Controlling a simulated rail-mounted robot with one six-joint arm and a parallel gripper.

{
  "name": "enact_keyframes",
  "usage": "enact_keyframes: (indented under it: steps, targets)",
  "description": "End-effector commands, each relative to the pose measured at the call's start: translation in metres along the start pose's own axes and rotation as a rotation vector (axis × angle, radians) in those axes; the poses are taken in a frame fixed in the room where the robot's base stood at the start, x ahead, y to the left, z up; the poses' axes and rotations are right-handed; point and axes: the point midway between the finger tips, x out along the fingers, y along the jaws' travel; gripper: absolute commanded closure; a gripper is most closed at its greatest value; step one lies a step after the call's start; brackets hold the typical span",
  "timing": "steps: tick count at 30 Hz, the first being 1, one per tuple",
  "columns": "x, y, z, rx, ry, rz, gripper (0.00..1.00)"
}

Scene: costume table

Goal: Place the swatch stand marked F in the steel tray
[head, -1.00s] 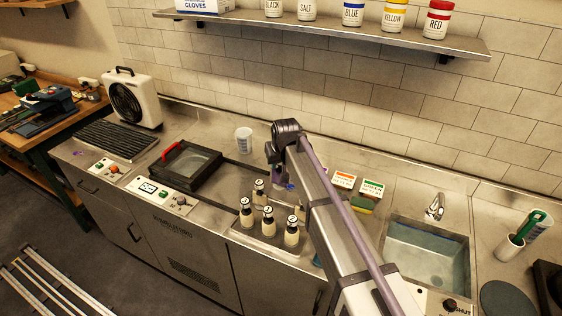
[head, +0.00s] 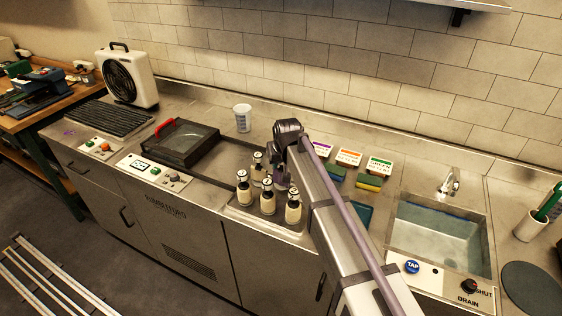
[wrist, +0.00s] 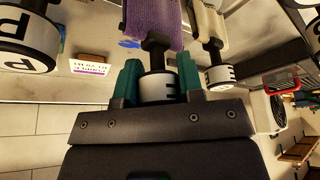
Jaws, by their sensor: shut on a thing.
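My gripper (wrist: 158,82) is shut on a swatch stand wrapped in purple cloth (wrist: 152,20); its teal fingers clasp the white lettered cap (wrist: 158,90). The cap's letter is partly hidden, so I cannot tell E from F. In the head view a little purple of this stand (head: 282,182) shows under my arm. It is by the steel tray (head: 236,213), where cream stands with white caps, such as one at the left (head: 243,187), stand upright. I cannot tell whether the held stand touches the tray. A cream stand (wrist: 220,75) is close beside it in the wrist view.
A lidded dark frame with a red handle (head: 175,143) and a white cup (head: 242,117) are behind and left. Colour-labelled cards, one green (head: 380,165), are right of my arm, then a sink (head: 435,240). Other stands are close around the gripper.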

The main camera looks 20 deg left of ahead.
Motion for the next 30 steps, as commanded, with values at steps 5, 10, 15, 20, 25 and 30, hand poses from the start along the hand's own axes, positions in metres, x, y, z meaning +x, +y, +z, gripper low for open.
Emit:
enact_keyframes:
  steps: [5,10,15,20,25,30]
  targets:
    - [0.0134,0.0,0.0056,0.0,0.0,0.0,1.0]
    - [0.0123,0.0,0.0051,0.0,0.0,0.0,1.0]
    - [0.0123,0.0,0.0051,0.0,0.0,0.0,1.0]
    - [0.0143,0.0,0.0059,0.0,0.0,0.0,1.0]
    - [0.0169,0.0,0.007,0.0,0.0,0.0,1.0]
    - [0.0193,0.0,0.008,0.0,0.0,0.0,1.0]
